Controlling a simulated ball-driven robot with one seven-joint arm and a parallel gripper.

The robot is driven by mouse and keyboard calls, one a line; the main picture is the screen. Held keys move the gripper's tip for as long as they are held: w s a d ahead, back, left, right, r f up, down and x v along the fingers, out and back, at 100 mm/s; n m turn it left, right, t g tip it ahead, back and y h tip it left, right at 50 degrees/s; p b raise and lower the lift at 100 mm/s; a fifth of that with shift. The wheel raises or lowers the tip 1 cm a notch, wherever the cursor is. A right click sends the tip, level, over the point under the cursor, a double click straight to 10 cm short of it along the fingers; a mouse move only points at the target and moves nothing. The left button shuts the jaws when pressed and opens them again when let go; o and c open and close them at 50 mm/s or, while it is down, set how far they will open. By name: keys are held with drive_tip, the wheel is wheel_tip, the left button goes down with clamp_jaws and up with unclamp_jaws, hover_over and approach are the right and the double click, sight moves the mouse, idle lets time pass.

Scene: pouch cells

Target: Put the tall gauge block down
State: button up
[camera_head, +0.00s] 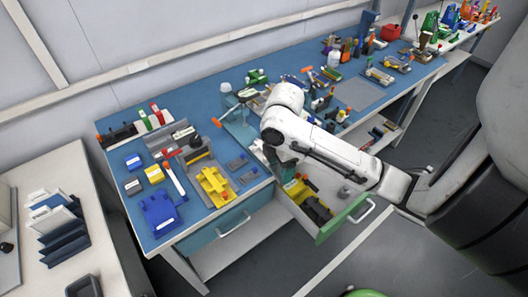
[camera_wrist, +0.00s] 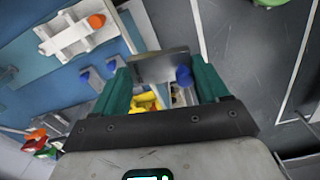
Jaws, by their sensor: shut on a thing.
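The tall gauge block (camera_wrist: 158,66) is a plain grey metal block. In the wrist view it sits across the tips of my gripper (camera_wrist: 164,74), between the two dark green fingers. My gripper is shut on it. In the head view my white arm comes in from the right and its end is over the bench's front edge, by the open drawer (camera_head: 356,219). The arm hides most of the gripper there, and I cannot make out the block. Whether the block touches anything below is not clear.
The drawer has a green front and holds yellow and dark items. The blue bench (camera_head: 207,229) is crowded: a yellow fixture (camera_head: 215,185), a blue fixture (camera_head: 161,211) and several small blocks lie left of my arm. A grey mat (camera_head: 358,95) farther right looks bare.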

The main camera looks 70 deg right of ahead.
drive_tip(key=shift+w+a+f+m, duration=1.75)
drive_tip(key=shift+w+a, duration=1.05)
drive_tip(key=shift+a, duration=1.8)
drive_tip(key=shift+w+a+f+m, duration=1.7)
drive_tip(key=shift+w+a, duration=1.1)
drive_tip(key=shift+a, duration=1.8)
drive_tip(key=shift+w+a+f+m, duration=1.35)
drive_tip(key=shift+w+a+f, duration=1.1)
drive_tip(key=shift+a, duration=2.15)
drive_tip(key=s+f, duration=0.4)
drive_tip(key=s, duration=0.1)
drive_tip(key=shift+f, duration=0.2)
